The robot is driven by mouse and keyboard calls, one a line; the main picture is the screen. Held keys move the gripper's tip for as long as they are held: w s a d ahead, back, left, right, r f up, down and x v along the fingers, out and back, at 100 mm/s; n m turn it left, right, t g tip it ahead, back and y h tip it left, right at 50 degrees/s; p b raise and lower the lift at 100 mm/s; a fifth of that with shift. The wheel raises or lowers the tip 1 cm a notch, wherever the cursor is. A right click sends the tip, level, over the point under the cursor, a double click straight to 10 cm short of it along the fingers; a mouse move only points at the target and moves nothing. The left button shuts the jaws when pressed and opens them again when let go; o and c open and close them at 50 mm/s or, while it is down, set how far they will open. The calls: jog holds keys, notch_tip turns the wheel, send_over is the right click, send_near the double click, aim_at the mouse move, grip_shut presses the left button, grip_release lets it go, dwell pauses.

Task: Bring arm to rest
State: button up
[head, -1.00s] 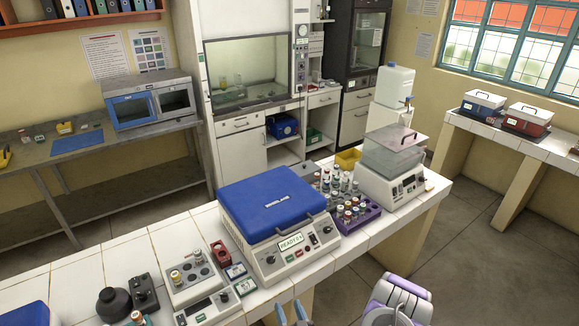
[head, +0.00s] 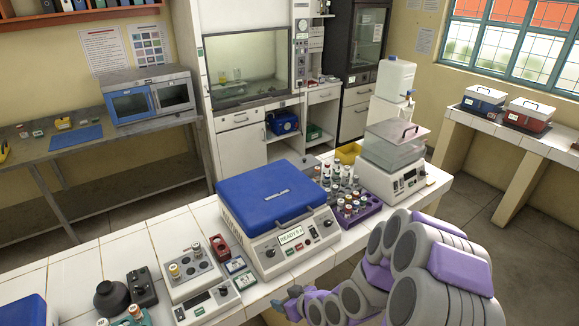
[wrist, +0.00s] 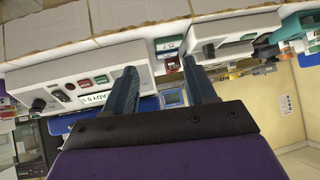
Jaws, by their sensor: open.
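My arm, grey and purple, is folded at the lower right of the head view, in front of the white tiled bench (head: 90,258). My gripper (head: 287,299) shows at the bottom, just off the bench's front edge and below the blue-lidded machine (head: 280,200). In the wrist view my gripper (wrist: 164,72) has its two blue-grey fingers spread apart with nothing held between them. That view is tipped over and shows the machine's front panel (wrist: 75,85) beyond the left finger.
A purple rack (head: 362,212) with several vials and a balance (head: 395,170) stand to the right of the machine. A white block (head: 195,262) with vials and a dark bottle (head: 112,298) stand left. Open floor lies to the right of the bench.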

jog(key=s+d+r+m+g+h+b, duration=0.25)
jog(key=s+d+r+g+h, duration=0.3)
jog(key=s+d+r, duration=0.75)
jog(key=s+d+r+m+g, duration=0.1)
jog(key=s+r, duration=0.3)
jog(key=s, duration=0.6)
jog(key=s+d+r+m+g+h, duration=0.1)
jog(key=s+r+m, duration=0.3)
jog(key=s, duration=0.6)
jog(key=shift+r+g+b, duration=0.2)
jog(key=shift+g+b, duration=0.25)
jog(key=shift+g, duration=0.1)
jog(key=shift+w, duration=0.1)
jog(key=shift+c, duration=0.4)
